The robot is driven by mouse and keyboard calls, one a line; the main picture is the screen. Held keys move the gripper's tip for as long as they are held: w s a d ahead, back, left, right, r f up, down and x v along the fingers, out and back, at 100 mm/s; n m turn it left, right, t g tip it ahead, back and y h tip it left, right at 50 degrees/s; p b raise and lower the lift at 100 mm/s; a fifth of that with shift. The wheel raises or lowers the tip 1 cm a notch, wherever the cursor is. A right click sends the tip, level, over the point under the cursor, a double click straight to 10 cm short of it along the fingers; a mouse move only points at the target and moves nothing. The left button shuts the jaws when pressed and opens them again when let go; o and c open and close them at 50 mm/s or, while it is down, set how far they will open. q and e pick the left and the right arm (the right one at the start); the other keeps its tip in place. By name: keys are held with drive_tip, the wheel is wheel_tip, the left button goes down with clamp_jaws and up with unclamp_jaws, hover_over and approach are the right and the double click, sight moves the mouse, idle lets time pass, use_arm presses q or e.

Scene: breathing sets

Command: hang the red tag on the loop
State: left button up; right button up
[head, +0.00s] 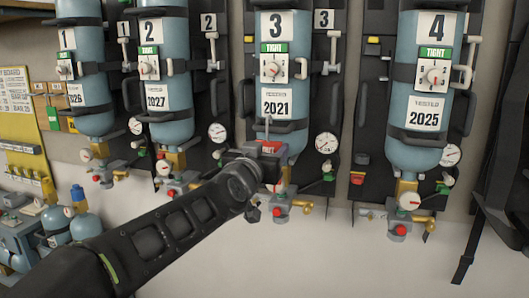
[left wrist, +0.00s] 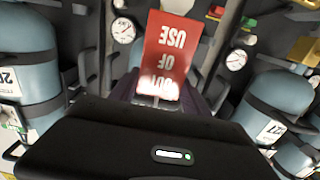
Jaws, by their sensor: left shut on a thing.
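The red tag (head: 270,148) is in my left gripper (head: 262,160), in front of the lower part of set 3. In the left wrist view the tag (left wrist: 172,50) stands out beyond the fingers (left wrist: 158,98), and its white "OUT OF USE" lettering reads upside down. The gripper is shut on the tag's near end. A thin pale upright piece (head: 268,126) shows just above the tag in the head view; I cannot tell whether it is the loop or part of the tag. My right gripper is out of view.
Blue cylinders numbered 1, 2, 3 (head: 275,80) and 4 (head: 417,80) hang on black backplates with gauges, valves and dark carrying handles close around the tag. A yellow board (head: 22,140) is at the left.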

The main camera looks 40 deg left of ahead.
use_arm(q)
drive_tip(key=shift+x, duration=0.8)
drive_tip(key=shift+f+b, duration=0.75)
drive_tip(key=shift+f, duration=0.2)
drive_tip(key=o, duration=1.4)
drive_tip(key=b+v, duration=0.2)
drive_tip(key=v, duration=0.5)
drive_tip(key=shift+s, duration=0.35)
drive_tip(key=shift+d, duration=0.15)
